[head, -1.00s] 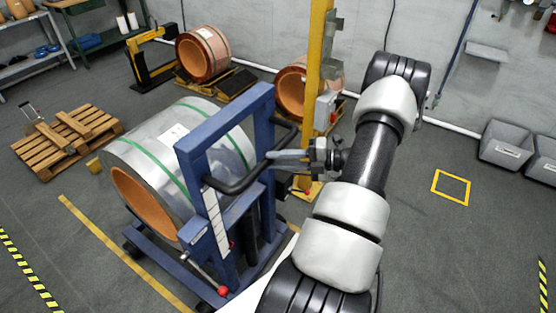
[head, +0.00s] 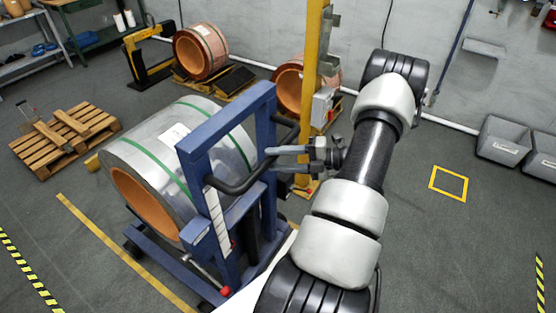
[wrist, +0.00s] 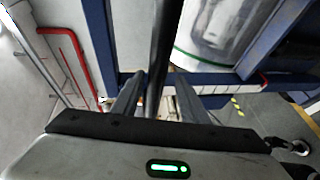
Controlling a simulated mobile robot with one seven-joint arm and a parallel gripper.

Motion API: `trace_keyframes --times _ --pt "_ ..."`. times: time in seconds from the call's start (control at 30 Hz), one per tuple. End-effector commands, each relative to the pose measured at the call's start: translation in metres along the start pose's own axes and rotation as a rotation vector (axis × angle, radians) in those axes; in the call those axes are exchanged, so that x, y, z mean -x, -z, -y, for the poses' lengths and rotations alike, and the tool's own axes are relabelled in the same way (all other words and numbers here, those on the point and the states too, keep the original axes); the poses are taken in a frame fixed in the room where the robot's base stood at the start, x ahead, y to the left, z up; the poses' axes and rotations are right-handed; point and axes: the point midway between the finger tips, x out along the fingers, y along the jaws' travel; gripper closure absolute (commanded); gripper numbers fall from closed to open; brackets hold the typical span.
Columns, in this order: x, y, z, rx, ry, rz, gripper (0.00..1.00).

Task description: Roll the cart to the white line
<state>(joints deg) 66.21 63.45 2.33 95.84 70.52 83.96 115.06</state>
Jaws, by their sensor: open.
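The cart (head: 228,134) has a blue frame and carries a large silver foil roll (head: 180,140) with green straps and an orange core. A black handle bar (head: 238,187) curves out from the frame towards my arm. My gripper (head: 270,160) is at this bar with its two fingers apart. In the wrist view the bar (wrist: 162,40) runs between the open fingers of my gripper (wrist: 158,85); I cannot tell whether either finger touches it. A lever with a red knob (head: 224,291) is low on the cart. I see no clear white line on the floor.
A yellow floor line (head: 120,249) runs along the cart's left side. A wooden pallet (head: 65,138) lies at left. A yellow post (head: 314,80) stands behind my gripper, near copper rolls (head: 201,50). Grey bins (head: 502,140) are at right. The right floor is mostly clear.

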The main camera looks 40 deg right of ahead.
Motion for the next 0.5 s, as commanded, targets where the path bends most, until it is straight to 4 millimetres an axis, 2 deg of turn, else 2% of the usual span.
trace_keyframes --times 0.17,0.5 --pt "0.021 -0.001 0.001 0.001 0.000 0.004 0.60" --pt "0.103 -0.001 0.002 0.003 0.002 0.005 0.60"
